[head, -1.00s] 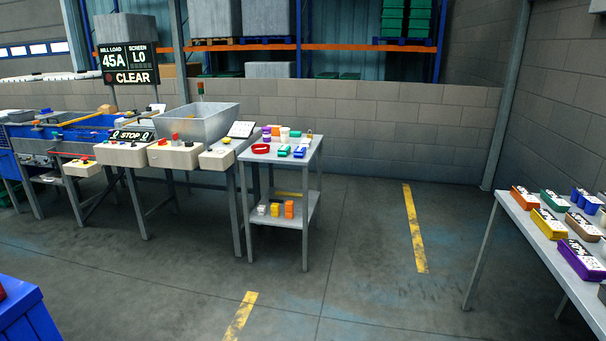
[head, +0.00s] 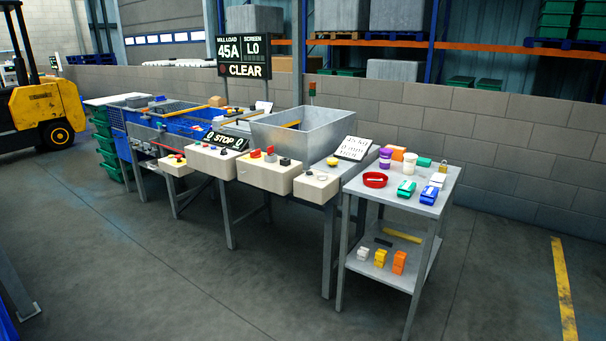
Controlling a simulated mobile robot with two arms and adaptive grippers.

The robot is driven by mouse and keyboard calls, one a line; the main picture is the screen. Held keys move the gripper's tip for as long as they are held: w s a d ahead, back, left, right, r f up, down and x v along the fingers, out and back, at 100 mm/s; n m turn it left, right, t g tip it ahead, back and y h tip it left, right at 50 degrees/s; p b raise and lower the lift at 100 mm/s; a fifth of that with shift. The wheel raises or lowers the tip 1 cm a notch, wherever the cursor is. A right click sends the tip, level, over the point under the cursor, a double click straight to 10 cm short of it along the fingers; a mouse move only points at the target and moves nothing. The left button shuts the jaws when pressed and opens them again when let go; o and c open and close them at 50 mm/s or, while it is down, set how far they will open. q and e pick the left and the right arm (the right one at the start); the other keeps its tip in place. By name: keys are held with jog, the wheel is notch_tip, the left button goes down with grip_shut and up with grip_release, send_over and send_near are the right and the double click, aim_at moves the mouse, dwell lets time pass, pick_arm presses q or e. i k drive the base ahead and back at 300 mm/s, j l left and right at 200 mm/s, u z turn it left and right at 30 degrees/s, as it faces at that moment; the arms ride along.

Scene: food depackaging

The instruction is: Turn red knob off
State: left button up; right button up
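I cannot tell how the knob is turned at this distance. Neither of my grippers is in view.
A metal hopper (head: 292,131) stands behind the boxes. A two-shelf trolley (head: 422,208) with small items stands right of the bench. A yellow forklift (head: 42,108) is at far left. The floor (head: 190,285) before the bench is clear.

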aim_at(256, 153)
jog(key=i+l+u, duration=0.15)
jog(key=i+u, duration=0.25)
jog(key=i, duration=0.7)
